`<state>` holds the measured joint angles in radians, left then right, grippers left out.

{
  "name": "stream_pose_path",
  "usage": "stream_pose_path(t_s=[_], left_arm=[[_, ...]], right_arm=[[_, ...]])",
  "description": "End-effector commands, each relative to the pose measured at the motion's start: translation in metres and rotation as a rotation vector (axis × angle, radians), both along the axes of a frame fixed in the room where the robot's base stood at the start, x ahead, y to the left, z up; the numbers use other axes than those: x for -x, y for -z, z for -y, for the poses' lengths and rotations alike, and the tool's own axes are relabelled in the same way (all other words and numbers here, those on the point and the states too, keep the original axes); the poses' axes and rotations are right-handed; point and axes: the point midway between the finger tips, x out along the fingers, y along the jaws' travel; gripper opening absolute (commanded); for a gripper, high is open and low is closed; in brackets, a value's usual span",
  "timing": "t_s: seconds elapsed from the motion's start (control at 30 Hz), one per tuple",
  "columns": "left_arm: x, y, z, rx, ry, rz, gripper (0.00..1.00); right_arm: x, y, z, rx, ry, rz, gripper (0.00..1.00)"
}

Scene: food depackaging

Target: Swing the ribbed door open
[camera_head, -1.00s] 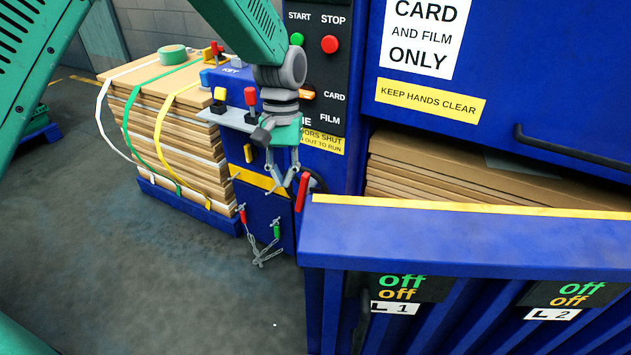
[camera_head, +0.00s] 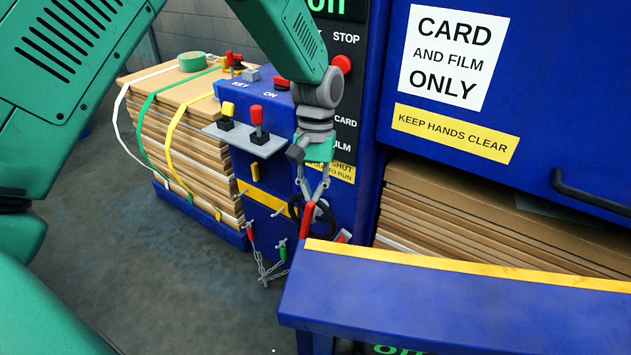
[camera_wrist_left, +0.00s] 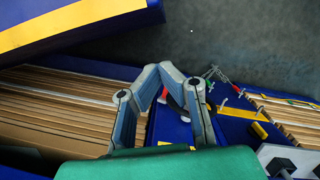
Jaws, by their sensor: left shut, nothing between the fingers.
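The ribbed blue door (camera_head: 430,305) stands at the lower right in the head view, mostly its top and yellow edge showing. Its ribbed face is largely out of frame. Its yellow-striped top also shows at the upper left of the wrist view (camera_wrist_left: 85,14). My right gripper is not in view.
A blue control cabinet (camera_head: 250,86) with knobs and a grey shelf (camera_head: 243,139) stands close behind the gripper. Chains hang from it (camera_head: 266,270). A strapped cardboard stack (camera_head: 180,140) is at left. Stacked card (camera_head: 470,218) fills the opening behind the door. Floor at lower left is clear.

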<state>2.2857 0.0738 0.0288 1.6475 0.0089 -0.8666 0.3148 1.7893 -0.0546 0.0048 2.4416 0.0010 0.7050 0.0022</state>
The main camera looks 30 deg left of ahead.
Motion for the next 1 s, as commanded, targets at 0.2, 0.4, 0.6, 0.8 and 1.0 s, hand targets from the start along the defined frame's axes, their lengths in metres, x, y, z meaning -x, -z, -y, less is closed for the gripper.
stream_pose_path(t_s=[0.2,0.4,0.6,0.8,1.0], left_arm=[[0.011,0.049,0.004,0.000,0.000,-0.006,0.00],[0.036,0.053,0.013,0.000,0.001,-0.002,0.00],[0.048,0.055,0.018,0.000,0.000,-0.001,0.00],[0.049,0.056,0.019,0.000,0.000,-0.001,0.00],[0.050,0.055,0.019,0.000,-0.002,-0.001,0.00]], right_arm=[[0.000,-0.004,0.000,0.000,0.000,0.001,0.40],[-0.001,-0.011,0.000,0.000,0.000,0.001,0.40],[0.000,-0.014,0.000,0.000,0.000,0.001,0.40],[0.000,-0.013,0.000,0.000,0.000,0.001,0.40],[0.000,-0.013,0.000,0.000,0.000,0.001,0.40]])
